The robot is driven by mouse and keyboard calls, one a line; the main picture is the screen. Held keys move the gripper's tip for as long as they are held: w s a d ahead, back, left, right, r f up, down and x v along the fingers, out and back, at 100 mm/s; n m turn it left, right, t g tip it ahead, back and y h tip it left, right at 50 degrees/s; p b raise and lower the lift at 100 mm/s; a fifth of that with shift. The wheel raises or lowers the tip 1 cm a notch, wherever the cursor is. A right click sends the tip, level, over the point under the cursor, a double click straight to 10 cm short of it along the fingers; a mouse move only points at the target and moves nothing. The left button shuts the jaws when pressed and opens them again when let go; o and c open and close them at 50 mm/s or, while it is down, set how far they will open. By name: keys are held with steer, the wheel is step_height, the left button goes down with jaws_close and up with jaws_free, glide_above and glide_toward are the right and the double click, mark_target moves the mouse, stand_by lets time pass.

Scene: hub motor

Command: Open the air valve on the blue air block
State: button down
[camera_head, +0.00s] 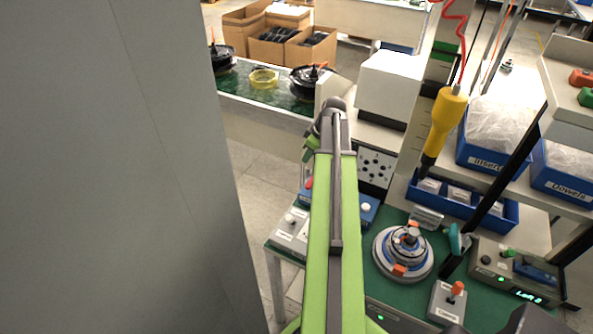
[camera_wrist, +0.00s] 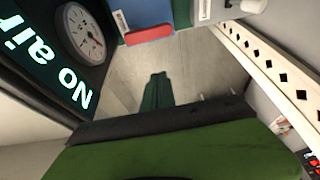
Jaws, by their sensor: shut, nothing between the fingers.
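The blue air block (camera_wrist: 128,40) is partly in view at the top of the wrist view, with a red lever (camera_wrist: 150,34) lying across its front edge. A round pressure gauge (camera_wrist: 84,36) and a lit sign (camera_wrist: 45,48) reading "No air" are to its left. In the head view my arm hides most of the block; a blue part (camera_head: 370,212) shows right of the arm and a bit of red (camera_head: 308,183) left of it. My gripper (camera_wrist: 157,80) is shut and empty, below the red lever in the wrist view and apart from it in the picture.
A white rail with dark holes (camera_wrist: 275,70) runs along the right of the wrist view. In the head view, a round motor part (camera_head: 385,262) sits on the green bench right of my arm, and a yellow tool (camera_head: 445,120) hangs above. A grey panel (camera_head: 110,170) fills the left.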

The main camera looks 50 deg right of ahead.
steer(key=shift+a+r, duration=0.1)
steer(key=shift+w, duration=0.1)
steer(key=f+b, duration=0.6)
steer(key=f, duration=0.1)
steer(key=f+b, duration=0.3)
steer(key=b, duration=0.1)
steer(key=shift+s+f, duration=0.15)
steer(key=shift+s, duration=0.25)
steer(key=shift+a, duration=0.3)
steer(key=shift+d, duration=0.15)
steer(key=shift+n, duration=0.3)
